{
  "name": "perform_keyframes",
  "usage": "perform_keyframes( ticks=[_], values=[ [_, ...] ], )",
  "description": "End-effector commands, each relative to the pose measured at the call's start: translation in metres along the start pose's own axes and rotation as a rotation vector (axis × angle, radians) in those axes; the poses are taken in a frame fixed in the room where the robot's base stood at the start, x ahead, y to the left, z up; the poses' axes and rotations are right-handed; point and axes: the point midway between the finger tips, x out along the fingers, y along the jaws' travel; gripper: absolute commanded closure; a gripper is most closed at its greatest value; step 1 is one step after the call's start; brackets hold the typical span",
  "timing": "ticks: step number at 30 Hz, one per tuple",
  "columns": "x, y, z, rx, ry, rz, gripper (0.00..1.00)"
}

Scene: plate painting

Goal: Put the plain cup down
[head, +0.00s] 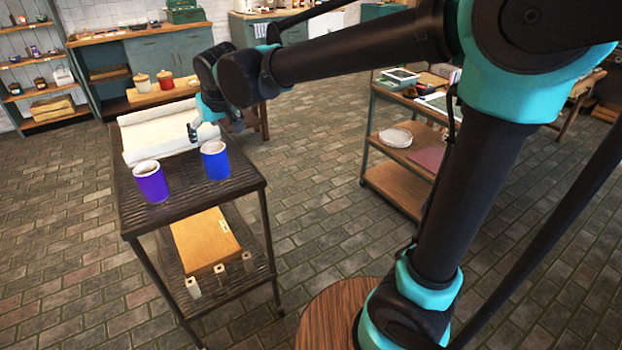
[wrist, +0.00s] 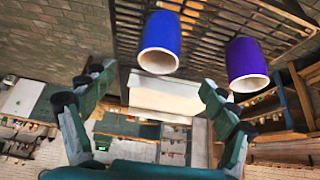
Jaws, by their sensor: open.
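A blue cup (head: 215,161) stands upright on the top shelf of the dark slatted cart (head: 200,200), near its right edge. A purple cup (head: 151,182) stands upright to its left. I cannot tell any decoration on either cup. My gripper (head: 212,130) is open and empty, just behind the blue cup and apart from it. In the wrist view, the fingers of my gripper (wrist: 157,84) are spread wide, with the blue cup (wrist: 160,42) beyond the gap between them. The purple cup (wrist: 246,64) is to the right, beyond the right finger.
A white, ridged block-like thing (head: 160,135) lies on the cart behind the cups. The lower shelf holds a wooden board (head: 204,241) and several small blocks (head: 220,274). Another cart (head: 400,180) with a round plate (head: 396,138) stands at right. The front of the top shelf is clear.

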Motion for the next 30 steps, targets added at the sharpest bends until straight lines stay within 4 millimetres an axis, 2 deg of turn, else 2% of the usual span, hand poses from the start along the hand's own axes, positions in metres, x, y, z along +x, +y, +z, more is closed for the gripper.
perform_keyframes(
  ticks=[2,4,5,8,11,12,14,18,21,24,27,30],
  values=[
    [0.001,0.005,0.002,0.005,-0.002,0.004,0.14],
    [0.003,0.020,0.009,0.018,-0.007,0.014,0.14],
    [0.004,0.030,0.014,0.029,-0.010,0.022,0.14],
    [0.009,0.078,0.043,0.079,-0.031,0.056,0.14],
    [0.011,0.135,0.088,0.144,-0.057,0.099,0.14],
    [0.011,0.156,0.108,0.172,-0.069,0.115,0.14],
    [0.011,0.184,0.140,0.213,-0.084,0.138,0.14],
    [0.006,0.236,0.219,0.308,-0.121,0.185,0.14],
    [0.001,0.260,0.277,0.376,-0.146,0.213,0.14],
    [-0.004,0.273,0.329,0.435,-0.165,0.237,0.14],
    [-0.008,0.277,0.369,0.482,-0.179,0.251,0.14],
    [-0.010,0.278,0.394,0.511,-0.188,0.260,0.14]
  ],
)
